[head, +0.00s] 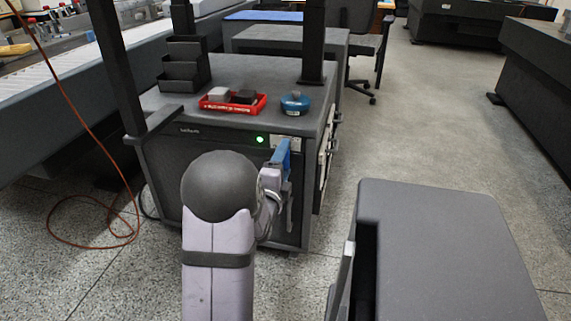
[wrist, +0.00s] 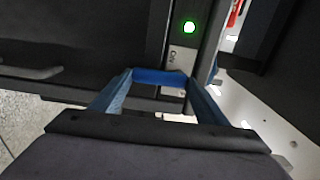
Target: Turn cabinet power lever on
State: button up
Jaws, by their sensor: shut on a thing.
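The dark cabinet (head: 163,165) stands ahead, and its front faces me. A green lamp (head: 260,139) glows on its front; it also shows in the wrist view (wrist: 189,28), above a pale label plate (wrist: 180,57). My gripper (head: 283,150) is at the upper right of the cabinet front, just right of and below the lamp.
A red tray (head: 232,105) with dark items and a blue round container (head: 295,103) stand on the cabinet top, near black posts. A grey box-like unit (head: 435,235) stands at the right front. An orange cable (head: 85,240) lies on the left floor. The right aisle is clear.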

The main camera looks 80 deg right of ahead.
jog(key=shift+f, duration=0.1)
dwell(0.4)
jog(key=o, duration=1.5)
jog(key=shift+a, duration=0.1)
jog(key=a+p, duration=0.1)
jog(key=a, duration=0.6)
jog(key=shift+a+p, duration=0.1)
jog(key=shift+p, duration=0.3)
